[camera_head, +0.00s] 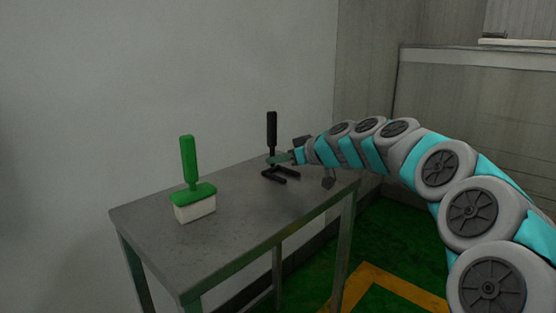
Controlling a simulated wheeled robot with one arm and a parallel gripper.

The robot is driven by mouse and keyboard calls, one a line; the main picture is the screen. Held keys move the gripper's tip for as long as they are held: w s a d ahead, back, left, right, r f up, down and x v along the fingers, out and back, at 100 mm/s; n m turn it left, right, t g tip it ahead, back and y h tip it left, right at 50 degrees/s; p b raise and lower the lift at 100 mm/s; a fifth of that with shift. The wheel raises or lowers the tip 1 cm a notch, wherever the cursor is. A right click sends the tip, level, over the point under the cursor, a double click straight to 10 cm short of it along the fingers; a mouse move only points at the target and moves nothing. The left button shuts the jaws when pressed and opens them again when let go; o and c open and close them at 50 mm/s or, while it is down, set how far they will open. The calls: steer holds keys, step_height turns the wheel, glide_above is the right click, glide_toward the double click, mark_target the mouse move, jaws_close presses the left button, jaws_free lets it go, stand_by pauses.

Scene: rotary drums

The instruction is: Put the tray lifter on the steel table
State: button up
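The tray lifter (272,131) is black, with an upright handle and a forked foot (281,175). It is upright at the far right part of the steel table (234,236). Its foot appears to be on the tabletop, though a small gap cannot be ruled out. My gripper (279,159) comes in from the right and reaches the lower part of the handle, just above the foot. The fingers are small and partly hidden, so I cannot tell whether they are closed on the handle.
A green-handled brush (189,174) with a white block of bristles stands at the left of the tabletop. The tabletop between brush and lifter is clear. A grey wall (150,80) is behind the table. The green floor (395,245) has yellow markings.

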steer(key=o, duration=0.3)
steer(key=shift+o, duration=0.2)
steer(key=shift+r, duration=0.15)
steer(key=shift+d+r+p, duration=0.1)
steer(key=shift+p, duration=0.2)
steer(key=v, duration=1.1)
steer(key=shift+s+d+r+b, duration=0.2)
steer(key=shift+s+d+b, duration=0.05)
steer(key=shift+b, duration=0.1)
